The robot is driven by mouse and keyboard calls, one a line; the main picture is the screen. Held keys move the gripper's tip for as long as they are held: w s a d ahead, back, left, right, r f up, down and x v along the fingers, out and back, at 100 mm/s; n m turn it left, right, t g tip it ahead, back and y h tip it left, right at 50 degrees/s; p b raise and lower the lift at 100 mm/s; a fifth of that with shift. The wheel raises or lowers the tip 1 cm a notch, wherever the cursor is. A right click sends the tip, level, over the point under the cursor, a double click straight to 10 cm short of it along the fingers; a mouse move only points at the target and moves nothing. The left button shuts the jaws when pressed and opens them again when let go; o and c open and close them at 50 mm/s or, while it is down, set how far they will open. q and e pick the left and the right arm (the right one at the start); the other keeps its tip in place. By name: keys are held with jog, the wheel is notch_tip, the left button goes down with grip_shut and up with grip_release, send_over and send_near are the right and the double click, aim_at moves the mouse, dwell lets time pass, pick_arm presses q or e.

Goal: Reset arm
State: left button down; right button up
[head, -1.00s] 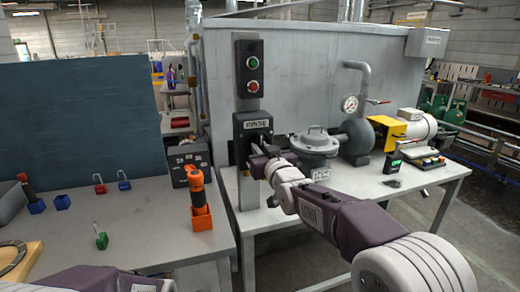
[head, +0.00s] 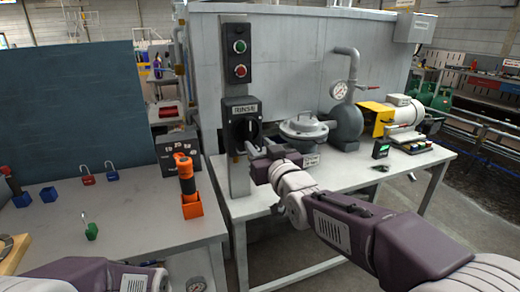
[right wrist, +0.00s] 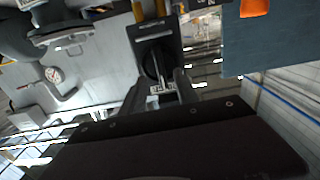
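The RINSE rotary switch (head: 243,131) is a black box with a dark knob, on a grey post below a green and a red button. It also shows in the right wrist view (right wrist: 154,62), upside down, beyond the fingers. My right gripper (head: 260,151) is just in front of and below the knob. Its two fingers stand apart in the right wrist view (right wrist: 158,92), with nothing held between them. The knob looks clear of the fingers. My left arm shows at the bottom left; its gripper is out of view.
The left table (head: 140,222) holds padlocks, blue blocks and an orange flashlight (head: 185,172) in an orange holder. The right table (head: 350,182) carries a lidded grey vessel (head: 304,128), a gauge and pipe, and a yellow and white motor (head: 400,111). A grey panel stands behind.

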jog(key=shift+s+d, duration=0.1)
jog(key=shift+s, duration=0.2)
